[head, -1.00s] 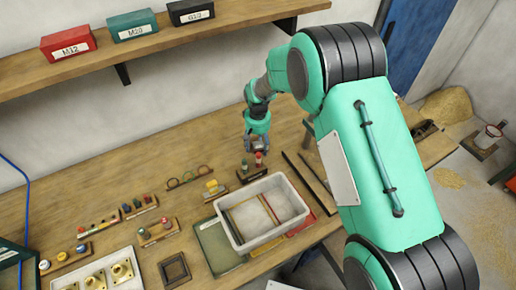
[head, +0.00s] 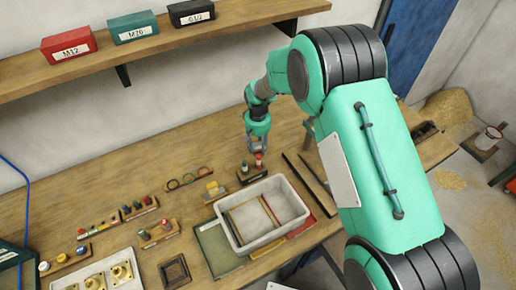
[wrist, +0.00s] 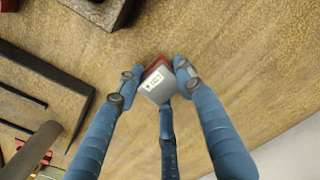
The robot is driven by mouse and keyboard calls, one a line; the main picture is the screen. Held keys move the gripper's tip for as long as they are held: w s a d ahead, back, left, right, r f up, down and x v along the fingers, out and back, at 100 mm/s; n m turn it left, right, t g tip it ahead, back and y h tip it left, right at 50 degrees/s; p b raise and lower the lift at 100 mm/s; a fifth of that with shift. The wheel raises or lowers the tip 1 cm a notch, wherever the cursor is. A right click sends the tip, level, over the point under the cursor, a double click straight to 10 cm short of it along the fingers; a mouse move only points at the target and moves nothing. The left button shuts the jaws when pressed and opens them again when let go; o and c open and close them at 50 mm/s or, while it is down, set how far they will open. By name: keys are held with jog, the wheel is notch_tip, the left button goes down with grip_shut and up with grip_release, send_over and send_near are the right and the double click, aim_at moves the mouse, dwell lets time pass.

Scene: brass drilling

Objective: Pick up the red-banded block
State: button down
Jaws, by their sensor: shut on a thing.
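In the head view my gripper (head: 257,147) points down over the back of the bench, behind the grey tray. The block is too small and too covered by the fingers there to make out clearly. I cannot tell whether it touches the bench top.
A small rack (head: 252,176) with red and green topped pieces stands just in front of my gripper. The grey tray (head: 236,236) is nearer, with dark bars (head: 309,184) to its right. A shelf (head: 140,50) with boxes hangs above.

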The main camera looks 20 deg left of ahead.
aim_at(258, 145)
jog(key=shift+r, duration=0.2)
jog(key=shift+r+p, duration=0.5)
jog(key=shift+r, duration=4.4)
